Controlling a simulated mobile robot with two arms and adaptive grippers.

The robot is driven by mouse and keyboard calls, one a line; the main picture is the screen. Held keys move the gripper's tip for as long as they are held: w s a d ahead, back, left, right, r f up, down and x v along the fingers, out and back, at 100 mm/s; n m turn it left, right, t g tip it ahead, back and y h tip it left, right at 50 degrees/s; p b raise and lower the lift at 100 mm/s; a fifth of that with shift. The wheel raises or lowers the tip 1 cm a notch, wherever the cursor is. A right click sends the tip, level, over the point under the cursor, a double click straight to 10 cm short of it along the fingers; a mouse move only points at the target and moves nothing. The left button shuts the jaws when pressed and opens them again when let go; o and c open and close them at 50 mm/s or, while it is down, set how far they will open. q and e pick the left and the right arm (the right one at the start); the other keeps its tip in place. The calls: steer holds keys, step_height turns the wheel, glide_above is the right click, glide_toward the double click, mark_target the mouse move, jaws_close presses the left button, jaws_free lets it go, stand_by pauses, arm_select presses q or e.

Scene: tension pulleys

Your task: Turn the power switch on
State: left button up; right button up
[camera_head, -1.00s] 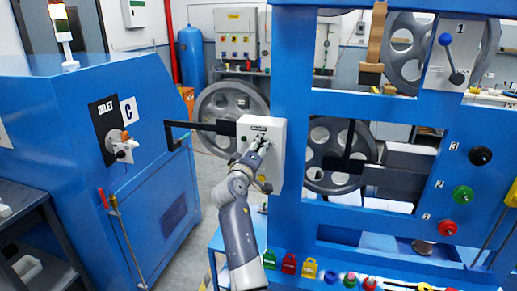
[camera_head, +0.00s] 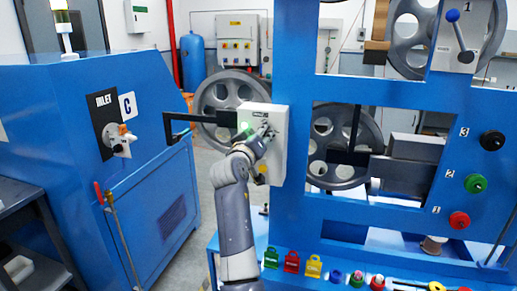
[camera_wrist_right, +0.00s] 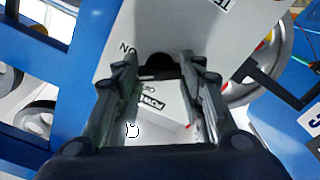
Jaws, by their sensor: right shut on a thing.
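The power box (camera_head: 278,150) is a pale box on the blue machine frame. A green glow (camera_head: 244,130) shows on its front. In the right wrist view, the box face (camera_wrist_right: 115,75) carries an "ON" mark and a "POWER" label (camera_wrist_right: 152,101). The black power switch knob (camera_wrist_right: 158,66) sits between my right gripper's fingertips (camera_wrist_right: 160,72). My right gripper (camera_head: 268,135) is at the box front in the head view, shut on the knob, which it partly hides. My left gripper is not in view.
A blue cabinet (camera_head: 60,130) with an inlet valve (camera_head: 118,140) stands at left. A black bar (camera_head: 200,118) reaches toward the box. Padlocks (camera_head: 291,260) and small parts lie on the ledge below. Large grey pulleys (camera_head: 338,150) sit behind the frame.

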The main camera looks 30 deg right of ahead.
steer(key=m+b, duration=0.1)
steer(key=b, duration=0.1)
steer(key=m+b, duration=0.2)
steer(key=shift+d+f+m, duration=0.15)
steer(key=shift+f+m, duration=0.15)
steer(key=shift+r+m+b, duration=0.2)
steer(key=shift+m+b, duration=1.3)
steer(key=shift+m, duration=0.1)
steer(key=shift+c, duration=0.2)
steer(key=shift+o, duration=0.2)
steer(key=shift+c, duration=0.2)
steer(key=o, duration=1.1)
steer(key=r, duration=0.9)
steer(key=shift+w+d+r, duration=0.15)
steer(key=shift+d+r, duration=0.05)
steer(key=shift+r, duration=0.2)
